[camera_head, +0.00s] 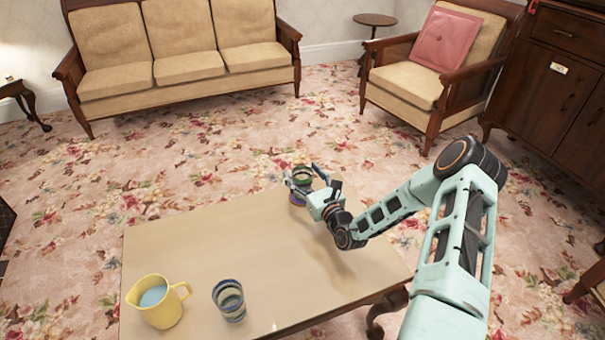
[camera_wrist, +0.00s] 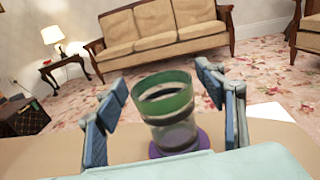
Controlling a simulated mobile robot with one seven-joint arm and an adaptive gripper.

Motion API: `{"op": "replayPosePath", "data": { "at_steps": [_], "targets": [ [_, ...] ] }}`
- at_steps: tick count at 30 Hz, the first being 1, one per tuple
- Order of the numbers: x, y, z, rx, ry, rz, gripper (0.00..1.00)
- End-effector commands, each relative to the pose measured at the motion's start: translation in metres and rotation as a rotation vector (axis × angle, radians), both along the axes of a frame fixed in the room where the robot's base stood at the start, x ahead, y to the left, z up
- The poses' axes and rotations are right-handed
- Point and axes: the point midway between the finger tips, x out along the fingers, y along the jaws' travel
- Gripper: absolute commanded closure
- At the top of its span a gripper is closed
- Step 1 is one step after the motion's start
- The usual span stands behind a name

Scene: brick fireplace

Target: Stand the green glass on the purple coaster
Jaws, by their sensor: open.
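The green glass (camera_wrist: 166,105) stands upright in the wrist view, with a green band at its rim and clear, banded sides below. Its base is over the purple coaster (camera_wrist: 203,138), which shows around its foot. In the head view the glass (camera_head: 303,174) and the coaster (camera_head: 296,201) are at the far edge of the table, partly hidden by my gripper (camera_head: 302,183). My gripper (camera_wrist: 170,112) is open, with one finger on each side of the glass. Gaps show between the fingers and the glass in the wrist view.
A yellow jug (camera_head: 157,303) and a blue-striped glass (camera_head: 229,301) stand near the front left of the table (camera_head: 215,250). The middle of the tabletop is clear. A sofa (camera_head: 180,55) and an armchair (camera_head: 425,75) stand beyond.

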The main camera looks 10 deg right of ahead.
Motion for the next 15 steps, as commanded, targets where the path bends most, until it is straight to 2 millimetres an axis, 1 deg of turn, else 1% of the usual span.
{"op": "replayPosePath", "data": {
  "at_steps": [2,5,15],
  "targets": [
    [-0.002,-0.001,0.004,0.000,0.001,0.000,0.36],
    [-0.014,-0.005,0.004,0.000,0.003,-0.002,0.36],
    [-0.083,-0.026,0.004,0.000,0.004,-0.002,0.36]
  ]
}}
